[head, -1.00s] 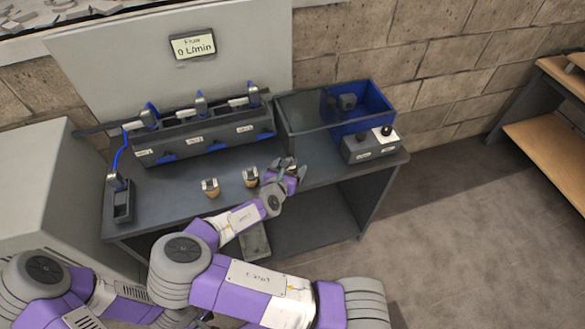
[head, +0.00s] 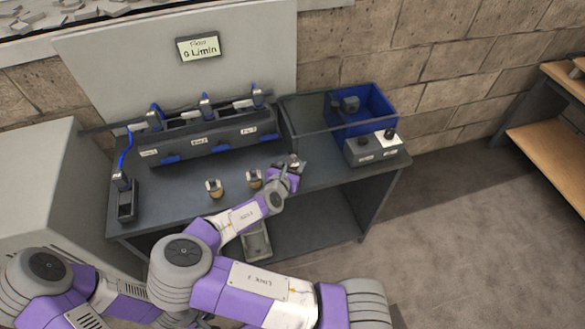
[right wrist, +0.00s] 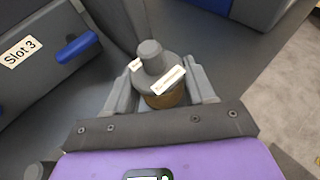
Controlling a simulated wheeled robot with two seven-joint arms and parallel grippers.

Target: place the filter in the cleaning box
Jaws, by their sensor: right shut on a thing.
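My right gripper (head: 292,163) is at the front of the bench, right of two other small filters. In the right wrist view its fingers (right wrist: 160,92) are shut on a filter (right wrist: 150,58) with a grey knobbed cap, white labels and a brown body. The held filter is small and partly hidden in the head view. A blue open box (head: 378,112), probably the cleaning box, stands at the back right of the bench with a dark grey fitting inside; the gripper is in front and left of it, apart. My left gripper is out of view.
Two tan filters with grey caps, one left (head: 214,189) and one right (head: 254,179), stand on the bench (head: 180,190). The slotted housing (head: 200,138) lies behind them. A grey control box (head: 372,149) with a black knob stands before the blue box. A clear-walled tank (head: 305,120) adjoins it.

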